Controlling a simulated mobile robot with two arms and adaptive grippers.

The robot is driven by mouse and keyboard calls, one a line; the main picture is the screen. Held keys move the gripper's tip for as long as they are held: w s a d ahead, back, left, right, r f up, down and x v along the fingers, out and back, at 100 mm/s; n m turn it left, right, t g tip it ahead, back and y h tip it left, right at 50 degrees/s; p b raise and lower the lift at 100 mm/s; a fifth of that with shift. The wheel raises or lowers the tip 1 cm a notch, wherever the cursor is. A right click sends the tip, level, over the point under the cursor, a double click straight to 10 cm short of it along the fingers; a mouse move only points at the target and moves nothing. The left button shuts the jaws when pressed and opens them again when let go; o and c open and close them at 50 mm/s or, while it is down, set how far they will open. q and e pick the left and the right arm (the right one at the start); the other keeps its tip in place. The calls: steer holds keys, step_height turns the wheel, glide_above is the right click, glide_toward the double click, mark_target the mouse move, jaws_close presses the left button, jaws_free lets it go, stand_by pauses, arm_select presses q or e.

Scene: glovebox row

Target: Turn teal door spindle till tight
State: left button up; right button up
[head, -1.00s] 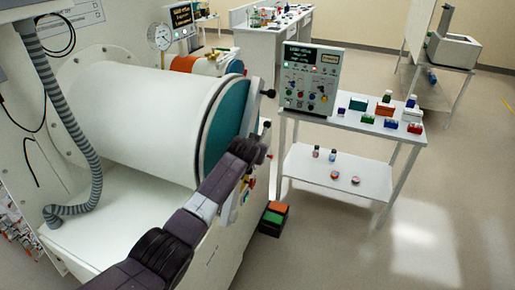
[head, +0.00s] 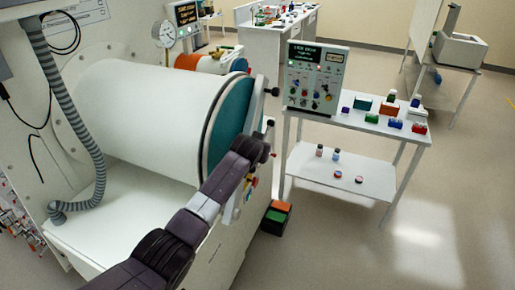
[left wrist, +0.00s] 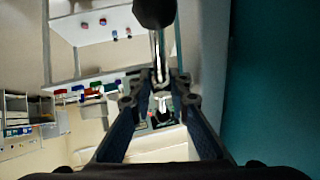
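The teal door (head: 232,112) closes the end of the white cylinder in the head view. It also fills the right side of the left wrist view (left wrist: 280,80). My left gripper is hidden behind its own wrist in front of the door in the head view. In the left wrist view my left gripper (left wrist: 163,78) has its fingertips drawn in around a metal spindle bar (left wrist: 158,48) that ends in a black ball knob (left wrist: 154,10). A black knob (head: 272,92) also shows beyond the door's edge in the head view. The spindle's centre is hidden. My right gripper is not in view.
A grey control box (head: 316,75) and a white two-level cart (head: 345,172) with small coloured items stand right of the door. A bin with orange and green (head: 276,217) sits on the floor below. A ribbed hose (head: 92,140) hangs at left. Floor at right is open.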

arm_select(q)
steer(key=v, duration=1.1)
steer(key=shift+c, duration=0.4)
